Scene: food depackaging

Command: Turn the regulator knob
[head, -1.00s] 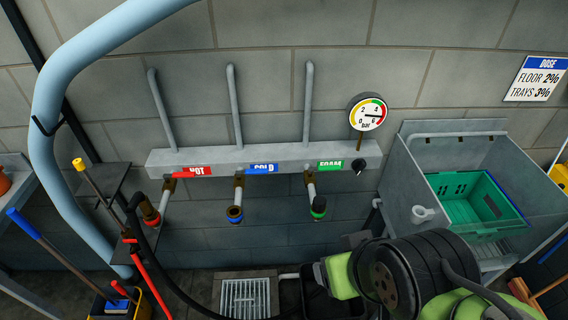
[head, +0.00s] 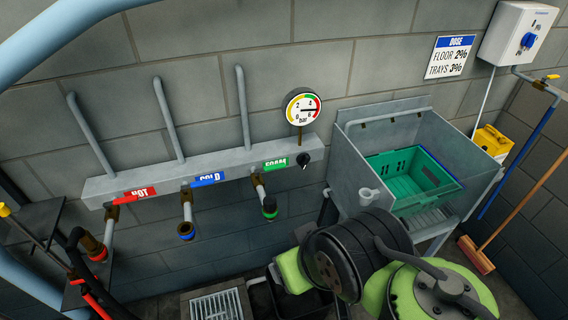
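A small black knob (head: 303,159) with a pale mark sits at the right end of the grey manifold (head: 230,162) on the wall. It is just below the round pressure gauge (head: 302,107), marked in bar, whose needle points right toward the high end of the scale. A blue knob (head: 528,41) is on a white box (head: 518,34) at the upper right. My green and black arm fills the lower middle and right, below the manifold and apart from the black knob. My gripper cannot be made out in this view.
HOT, COLD and FOAM outlets hang below the manifold; the FOAM outlet (head: 269,207) is nearest the knob. A grey sink (head: 365,135) with a green crate (head: 380,190) stands to the right. A light blue pipe (head: 60,45) crosses the upper left. The wall around the gauge is clear.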

